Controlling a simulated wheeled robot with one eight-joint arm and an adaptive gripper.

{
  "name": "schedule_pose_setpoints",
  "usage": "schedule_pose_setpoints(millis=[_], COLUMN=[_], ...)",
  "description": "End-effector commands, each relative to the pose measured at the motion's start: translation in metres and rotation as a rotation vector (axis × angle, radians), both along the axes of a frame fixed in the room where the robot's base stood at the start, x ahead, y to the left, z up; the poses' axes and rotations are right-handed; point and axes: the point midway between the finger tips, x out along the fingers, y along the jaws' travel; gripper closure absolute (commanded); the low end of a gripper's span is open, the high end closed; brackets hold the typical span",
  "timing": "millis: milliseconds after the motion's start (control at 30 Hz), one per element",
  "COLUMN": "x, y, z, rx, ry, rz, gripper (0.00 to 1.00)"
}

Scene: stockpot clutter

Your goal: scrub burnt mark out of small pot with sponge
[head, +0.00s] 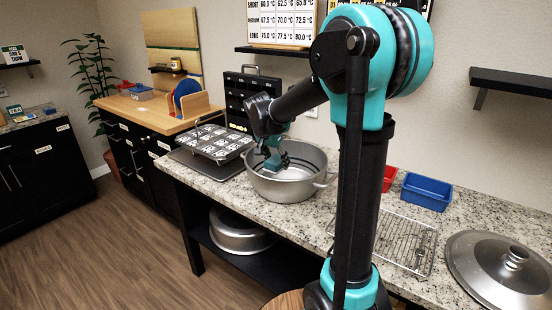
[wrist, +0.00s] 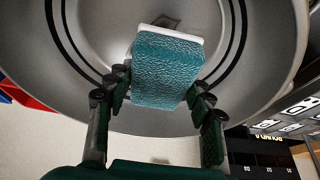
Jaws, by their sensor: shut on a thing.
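The small pot (head: 292,188) is a grey metal pot on the granite counter, open at the top. My gripper (head: 270,150) reaches down into it. In the wrist view my gripper (wrist: 160,90) is shut on a teal sponge (wrist: 165,68) with a pale layer on its far side. The sponge is inside the pot, over the floor; I cannot tell whether it touches. A dark brownish-grey patch (wrist: 167,20), likely the burnt mark, shows on the pot floor just beyond the sponge, partly hidden by it. Dark curved bands show on the inner wall.
A tray of labelled compartments (head: 212,142) stands left of the pot, with a black case (head: 250,92) behind. A wire rack (head: 405,243), blue bin (head: 426,192), red bin (head: 389,178) and large lid (head: 500,272) lie right. A larger pot (head: 238,233) sits on the shelf below.

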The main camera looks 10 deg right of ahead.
Motion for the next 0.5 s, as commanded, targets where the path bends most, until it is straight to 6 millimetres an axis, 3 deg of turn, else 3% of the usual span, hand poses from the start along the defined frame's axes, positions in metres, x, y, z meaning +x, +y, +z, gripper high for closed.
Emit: schedule_pose_setpoints(millis=[500], x=[0.0], y=[0.0], z=[-0.044], rx=[0.0], ry=[0.0], rz=[0.0], gripper=[0.71])
